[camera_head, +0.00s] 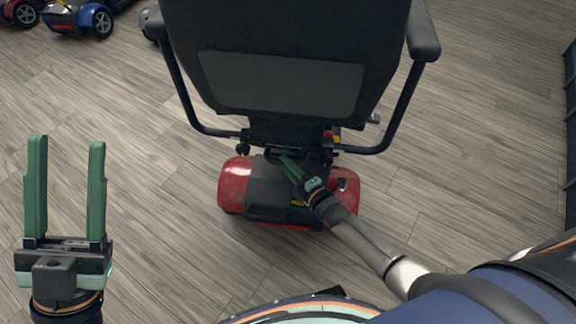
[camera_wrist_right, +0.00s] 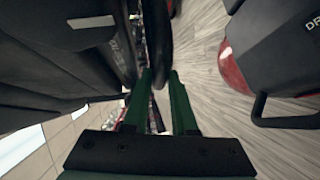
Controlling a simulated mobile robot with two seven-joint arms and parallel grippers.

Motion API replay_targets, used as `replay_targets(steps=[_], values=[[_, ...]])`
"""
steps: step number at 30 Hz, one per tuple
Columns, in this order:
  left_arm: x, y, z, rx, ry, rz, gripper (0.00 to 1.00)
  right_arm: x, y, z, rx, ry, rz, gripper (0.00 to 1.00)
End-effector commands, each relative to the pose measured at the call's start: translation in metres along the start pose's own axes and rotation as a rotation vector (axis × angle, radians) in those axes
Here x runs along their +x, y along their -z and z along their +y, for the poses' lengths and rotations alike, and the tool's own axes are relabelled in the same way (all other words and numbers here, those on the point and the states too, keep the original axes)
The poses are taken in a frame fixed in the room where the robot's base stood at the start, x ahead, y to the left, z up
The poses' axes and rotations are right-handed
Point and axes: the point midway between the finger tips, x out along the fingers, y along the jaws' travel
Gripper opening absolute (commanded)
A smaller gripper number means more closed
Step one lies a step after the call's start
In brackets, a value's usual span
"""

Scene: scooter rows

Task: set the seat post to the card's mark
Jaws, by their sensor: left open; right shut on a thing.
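A scooter seat (camera_head: 285,75) with a black back stands over a red scooter body (camera_head: 233,185), seen from behind. The seat post beneath the seat is hidden or too dark to make out. My right gripper (camera_head: 288,163) reaches in just under the seat, above the dark rear cover. In the right wrist view its green fingers (camera_wrist_right: 165,80) are close together at a long black part (camera_wrist_right: 157,40); I cannot tell exactly which part it is. My left gripper (camera_head: 67,145) is open and empty, over the floor at the left. I cannot make out a card with a mark.
Armrests (camera_head: 424,32) hang on both sides of the seat, with bent tubes running below. Other scooters, one blue (camera_head: 75,18), stand at the far left.

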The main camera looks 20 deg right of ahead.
Motion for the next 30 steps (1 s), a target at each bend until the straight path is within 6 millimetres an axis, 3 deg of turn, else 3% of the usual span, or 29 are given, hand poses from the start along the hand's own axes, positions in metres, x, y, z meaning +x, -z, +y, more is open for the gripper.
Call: replay_targets(steps=[1,7,8,10,23,30], values=[[0.0,0.0,0.0,-0.001,0.002,-0.002,0.5,0.004,0.0,0.01,-0.002,-0.024,0.003,0.0],[-0.001,-0.001,0.0,-0.003,0.005,-0.003,0.5,0.004,0.0,0.011,-0.002,-0.026,0.003,0.0],[-0.001,-0.001,0.0,-0.003,0.005,-0.003,0.5,0.004,0.0,0.011,-0.002,-0.026,0.003,0.28],[-0.001,-0.001,0.0,-0.004,0.005,-0.003,0.5,0.004,0.0,0.011,-0.002,-0.026,0.003,0.36],[-0.002,-0.004,0.002,-0.001,-0.006,0.002,0.5,0.004,0.0,0.006,-0.001,-0.024,0.003,0.37],[-0.022,-0.021,0.012,-0.002,-0.003,0.001,0.5,0.008,-0.004,-0.027,-0.001,-0.015,0.002,0.37]])
